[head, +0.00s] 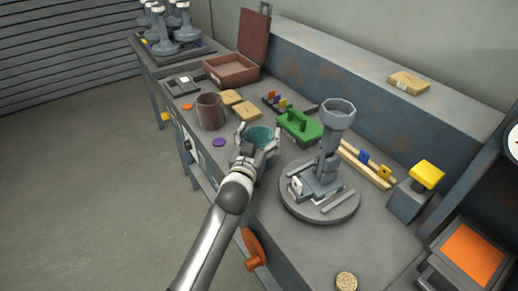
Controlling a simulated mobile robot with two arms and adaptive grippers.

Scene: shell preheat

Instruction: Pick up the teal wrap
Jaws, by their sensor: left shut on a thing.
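The teal wrap (261,133) is a round, open-topped teal piece near the front edge of the workbench in the head view. My left gripper (257,141) reaches it from the front, with a finger on either side, and is shut on it. The gripper hides the wrap's near lower part. I cannot tell whether the wrap touches the bench top. My right gripper is not in view.
A brown pot (210,112) stands left of the wrap, and a green carrier (299,127) stands close behind on the right. A round turntable (320,203) with a grey fixture is to the right. A purple disc (219,142) lies nearby.

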